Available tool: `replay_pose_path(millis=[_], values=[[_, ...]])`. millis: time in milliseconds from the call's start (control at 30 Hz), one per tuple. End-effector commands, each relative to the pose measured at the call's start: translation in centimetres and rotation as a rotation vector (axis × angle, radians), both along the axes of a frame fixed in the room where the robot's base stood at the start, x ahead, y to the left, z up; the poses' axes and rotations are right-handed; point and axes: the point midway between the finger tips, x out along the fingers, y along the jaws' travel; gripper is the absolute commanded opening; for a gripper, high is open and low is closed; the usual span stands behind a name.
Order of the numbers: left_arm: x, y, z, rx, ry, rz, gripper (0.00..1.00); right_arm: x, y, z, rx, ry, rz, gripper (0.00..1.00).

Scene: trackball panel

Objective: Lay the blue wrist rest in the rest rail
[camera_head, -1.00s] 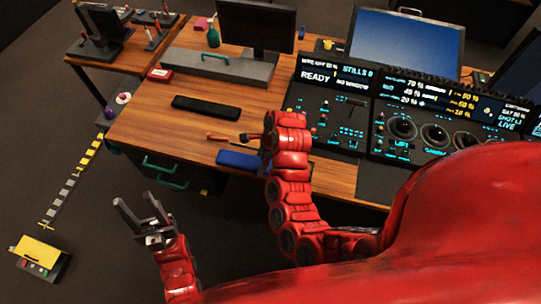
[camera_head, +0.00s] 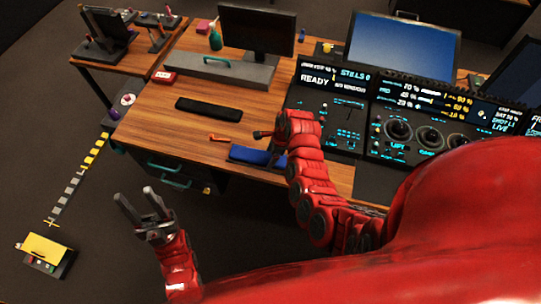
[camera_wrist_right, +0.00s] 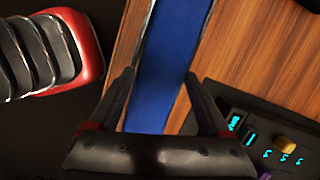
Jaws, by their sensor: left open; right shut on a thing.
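The blue wrist rest (camera_head: 252,155) is a long flat bar near the front edge of the wooden desk. In the right wrist view the wrist rest (camera_wrist_right: 172,55) runs between the fingers of my right gripper (camera_wrist_right: 159,76), which is shut on it. My right arm hides part of the rest and most of that gripper in the head view. My left gripper (camera_head: 134,194) is open and empty, over the floor in front of the desk. I cannot make out the rest rail for certain. A long black bar (camera_head: 208,108) lies further back on the desk.
The control panel (camera_head: 328,115) stands right of the wrist rest; its edge also shows in the wrist view (camera_wrist_right: 255,125). A red-handled tool (camera_head: 219,138) lies behind the rest. A monitor (camera_head: 257,30) and grey stand (camera_head: 220,68) are at the back. Bare desk (camera_head: 165,125) lies left.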

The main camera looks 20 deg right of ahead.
Motion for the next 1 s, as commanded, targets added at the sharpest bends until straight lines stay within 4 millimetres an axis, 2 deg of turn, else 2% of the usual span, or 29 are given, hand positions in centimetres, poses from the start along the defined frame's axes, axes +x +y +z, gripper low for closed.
replay_pose_path(millis=[67,100,167,467,633,933,1000], values=[[0.0,0.0,-0.2,0.0,0.0,0.0,0.5,-0.7,0.1,-0.8,0.0,0.018,0.005,0.07],[0.0,0.0,-0.2,0.0,0.0,0.0,0.5,-0.7,0.1,-0.8,-0.001,0.02,0.005,0.88],[0.0,0.0,-0.2,0.0,0.0,0.0,0.5,-0.7,0.1,-0.8,-0.001,0.019,0.005,0.99],[0.0,0.0,-0.3,0.0,0.0,0.0,0.5,-0.5,0.1,-0.5,-0.001,0.012,0.004,1.0],[0.0,0.0,-0.7,0.0,0.0,0.0,0.5,-0.4,-0.2,0.6,-0.002,0.008,0.004,1.0],[0.0,0.0,-2.4,0.0,0.0,0.0,0.5,-0.8,-1.4,5.1,-0.002,0.004,0.003,1.0],[0.0,0.0,-0.9,0.0,0.0,0.0,0.5,-1.0,-1.8,7.6,0.0,0.006,0.002,1.0]])
